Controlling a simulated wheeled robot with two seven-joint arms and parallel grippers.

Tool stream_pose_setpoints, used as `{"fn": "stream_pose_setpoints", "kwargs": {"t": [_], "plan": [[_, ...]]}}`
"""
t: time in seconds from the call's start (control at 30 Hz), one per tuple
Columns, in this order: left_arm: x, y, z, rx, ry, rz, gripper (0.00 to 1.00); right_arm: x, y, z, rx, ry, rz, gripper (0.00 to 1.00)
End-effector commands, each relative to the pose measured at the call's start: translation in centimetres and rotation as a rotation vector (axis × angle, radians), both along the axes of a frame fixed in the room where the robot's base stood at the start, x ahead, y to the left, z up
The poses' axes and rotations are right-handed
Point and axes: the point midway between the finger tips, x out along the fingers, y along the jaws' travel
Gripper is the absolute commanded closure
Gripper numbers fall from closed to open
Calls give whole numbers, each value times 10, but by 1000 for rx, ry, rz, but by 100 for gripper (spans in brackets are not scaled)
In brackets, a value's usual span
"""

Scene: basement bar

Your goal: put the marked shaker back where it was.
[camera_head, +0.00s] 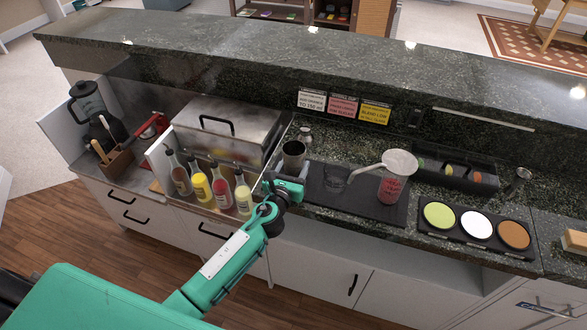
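A metal shaker cup (293,153) stands upright and open-topped on the counter, left of the dark bar mat (319,204). I see no clear mark on it from here. My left gripper (286,184) is at its near side, overlapping its lower part. The fingers are partly hidden, so I cannot tell whether they are shut on it. My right gripper is not in view.
Several sauce bottles (222,194) stand left of my gripper, before a lidded steel box (228,127). A small metal piece (305,134) is behind the shaker. A garnish tray (457,171) and rimming dishes (476,229) are right. The raised ledge (330,60) borders the back.

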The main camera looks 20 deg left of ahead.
Motion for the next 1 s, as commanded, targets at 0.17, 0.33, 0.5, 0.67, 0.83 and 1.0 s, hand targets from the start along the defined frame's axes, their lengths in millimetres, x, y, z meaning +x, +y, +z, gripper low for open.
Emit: {"fn": "stream_pose_setpoints", "kwargs": {"t": [0.17, 0.33, 0.5, 0.67, 0.83, 1.0], "plan": [[0, 0, 2, 0, -2, 0, 80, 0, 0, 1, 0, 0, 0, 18], [0, 0, -3, 1, -2, 0, 80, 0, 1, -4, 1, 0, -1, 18], [0, 0, -2, 1, -1, 1, 26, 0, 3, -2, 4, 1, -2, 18], [0, 0, -2, 1, -1, 1, 26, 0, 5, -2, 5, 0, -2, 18], [0, 0, 4, 0, -1, 1, 26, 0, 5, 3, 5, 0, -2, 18], [-26, 2, -1, 3, 1, 0, 26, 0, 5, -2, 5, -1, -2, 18]]}}
